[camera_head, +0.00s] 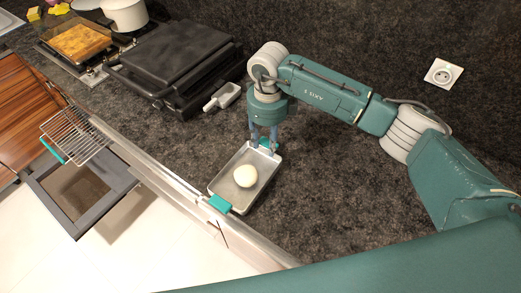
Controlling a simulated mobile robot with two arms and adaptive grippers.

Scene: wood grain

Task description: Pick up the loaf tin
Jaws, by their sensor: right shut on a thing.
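The loaf tin (225,183) is a shallow grey metal tin with teal grips at its two short ends. It lies at the front edge of the dark counter, with a round pale dough ball (245,176) in it. My right gripper (263,142) points down at the tin's far end and is shut on the far teal grip. The fingertips partly hide that grip. The near teal grip (220,203) is free, close to the counter edge. My left gripper is not in view.
A black contact grill (175,60) stands behind left, with a small white scoop-like dish (222,97) beside it. A baked tray (78,41) and white pot (125,14) are at the far left. Counter right of the tin is clear.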

